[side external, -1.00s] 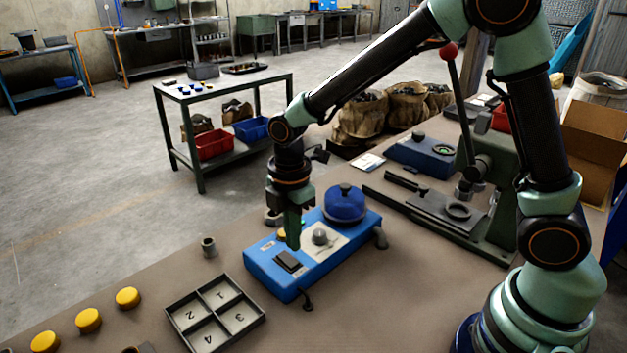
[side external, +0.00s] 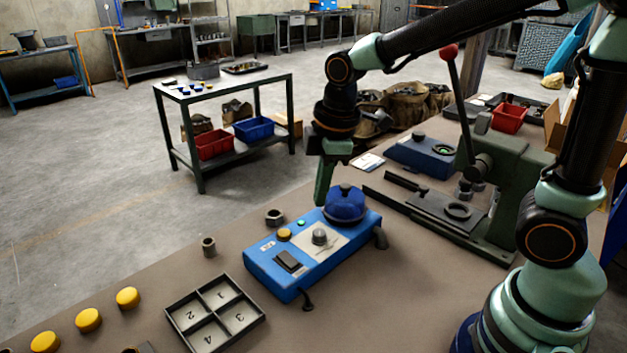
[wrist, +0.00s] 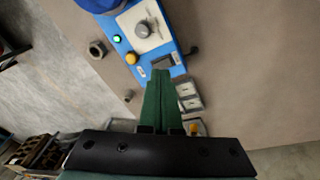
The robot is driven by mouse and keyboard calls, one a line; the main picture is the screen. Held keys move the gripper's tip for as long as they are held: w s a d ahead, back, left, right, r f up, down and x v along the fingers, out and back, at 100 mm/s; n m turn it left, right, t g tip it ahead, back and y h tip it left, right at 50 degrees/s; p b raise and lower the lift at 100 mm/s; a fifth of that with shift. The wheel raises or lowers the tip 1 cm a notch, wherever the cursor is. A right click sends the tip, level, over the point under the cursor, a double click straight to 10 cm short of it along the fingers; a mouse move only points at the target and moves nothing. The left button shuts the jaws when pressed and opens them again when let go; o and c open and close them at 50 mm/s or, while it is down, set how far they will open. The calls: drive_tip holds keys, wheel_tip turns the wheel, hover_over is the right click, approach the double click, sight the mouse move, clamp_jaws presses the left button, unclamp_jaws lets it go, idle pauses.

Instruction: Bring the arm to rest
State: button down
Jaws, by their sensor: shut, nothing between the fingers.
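My gripper (side external: 322,198) hangs above the table just behind the blue drum blaster (side external: 272,277). Its green fingers point down and are shut with nothing between them. They show shut in the wrist view (wrist: 160,75). The blaster has a domed blue drum (side external: 345,204), a grey knob (side external: 320,237), a yellow button (side external: 284,234), a lit green lamp (side external: 301,223) and a black rocker switch (side external: 289,260). The lamp also glows in the wrist view (wrist: 116,38). The gripper appears clear of the drum, but the exact gap is hard to judge.
A tray (side external: 257,319) with numbered, empty compartments lies at the front. Several yellow caps (side external: 88,320) stand left of it. A grey ring (side external: 274,216) and a grey cup (side external: 209,247) stand behind. A green press (side external: 500,170) with a red-knobbed lever rises to the right.

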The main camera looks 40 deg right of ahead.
drive_tip(key=s+d+r+m+t, duration=0.3)
drive_tip(key=s+d+r+m, duration=0.2)
drive_tip(key=m, duration=0.6)
drive_tip(key=shift+s+d+r+m+t, duration=0.35)
drive_tip(key=shift+s+d, duration=0.55)
drive_tip(key=shift+s, duration=0.3)
